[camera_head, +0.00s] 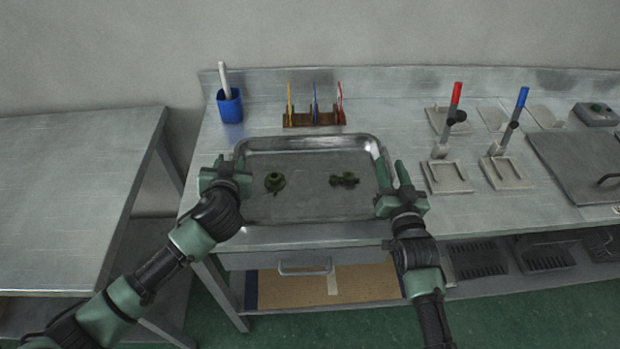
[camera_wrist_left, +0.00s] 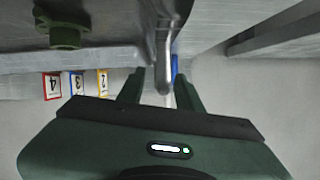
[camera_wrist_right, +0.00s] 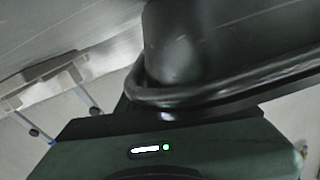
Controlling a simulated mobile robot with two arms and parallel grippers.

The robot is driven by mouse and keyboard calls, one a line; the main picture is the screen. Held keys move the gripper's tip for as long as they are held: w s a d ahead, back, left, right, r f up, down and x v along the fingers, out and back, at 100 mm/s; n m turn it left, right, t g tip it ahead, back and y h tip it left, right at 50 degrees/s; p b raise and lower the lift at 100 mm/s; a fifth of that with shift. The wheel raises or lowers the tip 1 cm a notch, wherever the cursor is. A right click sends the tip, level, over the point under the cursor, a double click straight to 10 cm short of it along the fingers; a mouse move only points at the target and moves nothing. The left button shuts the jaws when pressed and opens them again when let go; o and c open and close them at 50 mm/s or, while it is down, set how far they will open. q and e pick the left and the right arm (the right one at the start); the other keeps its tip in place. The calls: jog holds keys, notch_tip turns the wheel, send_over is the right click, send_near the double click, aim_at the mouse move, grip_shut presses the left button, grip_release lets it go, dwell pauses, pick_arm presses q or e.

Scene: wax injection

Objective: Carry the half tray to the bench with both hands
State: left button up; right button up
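The half tray (camera_head: 310,211) is a shallow grey metal tray on the steel bench (camera_head: 390,115), near its front edge. Two small dark green pieces lie in it, a round one (camera_head: 275,182) at the left and a longer one (camera_head: 344,180) at the right. My left gripper (camera_head: 231,160) is at the tray's left side; in the left wrist view its spread fingers (camera_wrist_left: 160,78) stand either side of the tray rim (camera_wrist_left: 163,50), with gaps. My right gripper (camera_head: 391,164) is at the right side, fingers apart around the rim (camera_wrist_right: 200,92); one finger is hidden in its wrist view.
Behind the tray are a blue cup (camera_head: 230,106) with a white stick and a wooden rack (camera_head: 313,118) with coloured cards. Two clamp stands, red-handled (camera_head: 449,172) and blue-handled (camera_head: 507,170), stand to the right. A separate table (camera_head: 65,190) at left is bare.

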pick_arm(q)
grip_shut()
pick_arm(e)
grip_shut()
pick_arm(q)
jog(key=shift+s+d, duration=0.1)
dwell(1.0)
pick_arm(e)
jog(key=shift+a+r, duration=0.1)
jog(key=shift+r, duration=0.05)
